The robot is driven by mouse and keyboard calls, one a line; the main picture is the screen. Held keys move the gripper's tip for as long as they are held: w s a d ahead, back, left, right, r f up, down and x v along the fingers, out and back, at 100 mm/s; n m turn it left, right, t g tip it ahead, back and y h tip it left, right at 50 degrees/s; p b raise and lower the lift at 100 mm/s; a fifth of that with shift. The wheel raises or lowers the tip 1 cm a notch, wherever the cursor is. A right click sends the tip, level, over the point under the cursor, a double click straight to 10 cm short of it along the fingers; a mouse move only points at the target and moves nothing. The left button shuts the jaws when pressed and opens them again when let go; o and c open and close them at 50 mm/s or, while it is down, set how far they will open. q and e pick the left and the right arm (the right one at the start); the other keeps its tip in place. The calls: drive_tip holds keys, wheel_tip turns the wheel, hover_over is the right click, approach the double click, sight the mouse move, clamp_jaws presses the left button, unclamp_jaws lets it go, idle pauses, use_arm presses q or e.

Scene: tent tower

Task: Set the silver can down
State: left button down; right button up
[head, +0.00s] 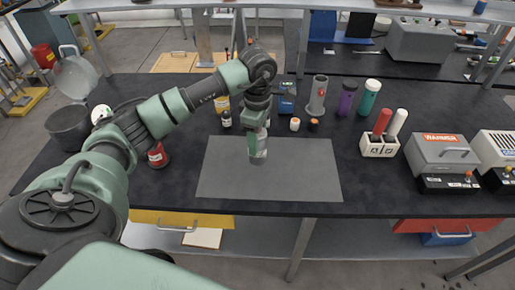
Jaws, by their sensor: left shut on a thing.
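The silver can (260,148) is a small light-grey cylinder above or on the grey mat (305,180) on the black table. My left gripper (257,138) points down at it and is shut on it. The gripper hides part of the can. I cannot tell whether the can's bottom touches the mat. My right gripper does not show.
Small bottles, a blue box (287,98), a purple bottle (346,98) and a teal bottle (368,97) stand behind the mat. A red can (157,156) stands to its left. A white holder (379,146) and a grey warmer (440,155) stand right. The mat is otherwise clear.

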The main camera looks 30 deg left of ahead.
use_arm(q)
drive_tip(key=shift+f, duration=0.65)
wheel_tip(320, 180, down, 3)
drive_tip(key=shift+f+p, duration=0.15)
drive_tip(key=shift+p, duration=0.45)
drive_tip(key=shift+f, duration=0.3)
drive_tip(key=shift+w, duration=0.1)
drive_tip(key=shift+f, duration=0.1)
drive_tip(key=shift+f, duration=0.1)
drive_tip(key=c, duration=0.6)
unclamp_jaws()
